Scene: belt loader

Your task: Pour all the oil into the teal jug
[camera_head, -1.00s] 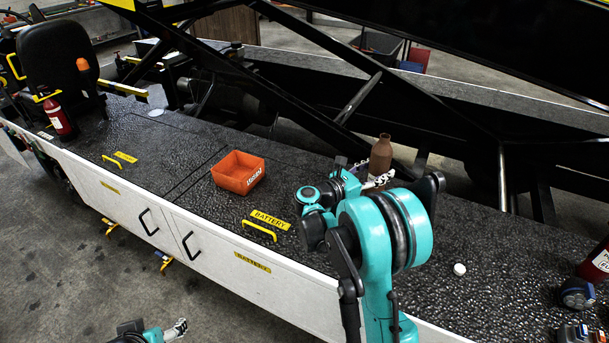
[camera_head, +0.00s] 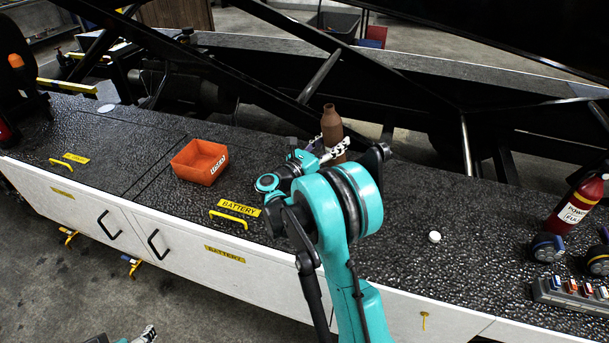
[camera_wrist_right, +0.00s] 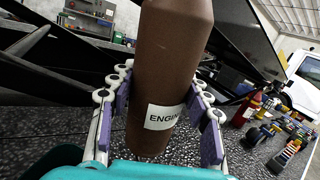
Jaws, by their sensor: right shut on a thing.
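A brown bottle (camera_head: 331,122) with a narrow neck stands upright near the far edge of the dark deck in the head view. In the right wrist view the bottle (camera_wrist_right: 170,75) fills the middle, with a white label starting "ENGIN". My right gripper (camera_head: 336,150) is shut on the bottle, with purple-padded fingers on both sides of it. I cannot tell whether its base touches the deck. Only the tip of my left gripper (camera_head: 149,333) shows at the bottom edge of the head view. I see no teal jug in these frames.
An orange open bin (camera_head: 199,162) sits left on the deck (camera_head: 420,200). A white cap-like disc (camera_head: 434,237) lies right of my right arm. A red extinguisher (camera_head: 578,203) and a switch panel (camera_head: 570,291) stand at far right. Black beams (camera_head: 285,85) rise behind the bottle.

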